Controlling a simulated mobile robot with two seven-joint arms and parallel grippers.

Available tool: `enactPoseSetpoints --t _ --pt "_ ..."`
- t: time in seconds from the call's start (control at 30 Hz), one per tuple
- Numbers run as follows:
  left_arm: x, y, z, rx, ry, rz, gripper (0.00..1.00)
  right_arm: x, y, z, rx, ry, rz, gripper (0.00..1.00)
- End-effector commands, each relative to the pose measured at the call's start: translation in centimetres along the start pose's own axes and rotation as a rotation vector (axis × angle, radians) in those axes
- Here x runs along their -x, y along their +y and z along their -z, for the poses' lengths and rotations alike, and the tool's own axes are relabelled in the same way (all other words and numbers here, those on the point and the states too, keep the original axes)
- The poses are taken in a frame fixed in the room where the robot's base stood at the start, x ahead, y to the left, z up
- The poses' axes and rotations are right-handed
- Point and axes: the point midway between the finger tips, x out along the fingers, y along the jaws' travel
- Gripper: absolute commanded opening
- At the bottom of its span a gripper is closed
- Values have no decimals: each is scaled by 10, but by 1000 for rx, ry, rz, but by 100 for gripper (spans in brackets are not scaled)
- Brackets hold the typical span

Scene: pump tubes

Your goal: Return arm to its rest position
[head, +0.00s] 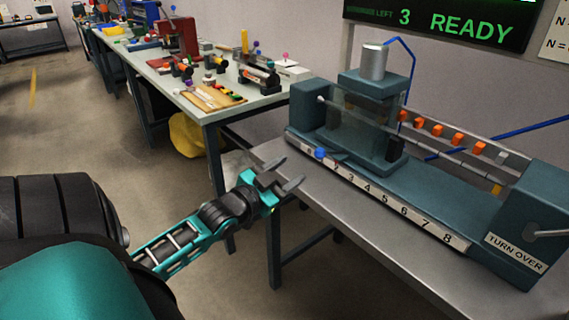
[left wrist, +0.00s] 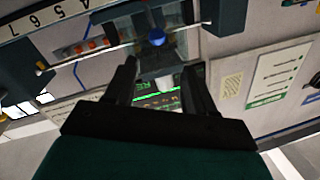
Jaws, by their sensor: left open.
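My left gripper (head: 281,178) is open and empty in the head view, in the air just off the front left corner of the metal bench (head: 272,152). Its two fingers are apart, and it also shows in the left wrist view (left wrist: 161,80) with nothing between them. My left arm comes in from the lower left. The blue-grey pump machine (head: 420,200) stands on the bench to the right of the gripper, apart from it. A blue knob (head: 320,153) is at its left end, near the fingertips; it also shows in the left wrist view (left wrist: 156,37). My right gripper is not in view.
A long workbench (head: 215,110) with tools and a red press (head: 180,42) runs back at the left. A yellow bag (head: 188,136) lies under it. A sign reading "3 READY" (head: 440,22) hangs above the machine. The floor (head: 70,130) at left is clear.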

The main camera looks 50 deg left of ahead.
Motion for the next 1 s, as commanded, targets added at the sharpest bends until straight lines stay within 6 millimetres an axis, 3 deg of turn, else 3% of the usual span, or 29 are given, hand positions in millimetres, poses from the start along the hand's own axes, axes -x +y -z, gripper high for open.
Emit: enactPoseSetpoints --t 0.77,0.87,1.0 --pt "7 6 -4 8 -13 -8 54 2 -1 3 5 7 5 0" --pt "16 33 -19 37 -70 -48 54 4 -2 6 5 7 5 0" --pt "47 107 -50 112 -215 -152 54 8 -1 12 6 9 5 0"
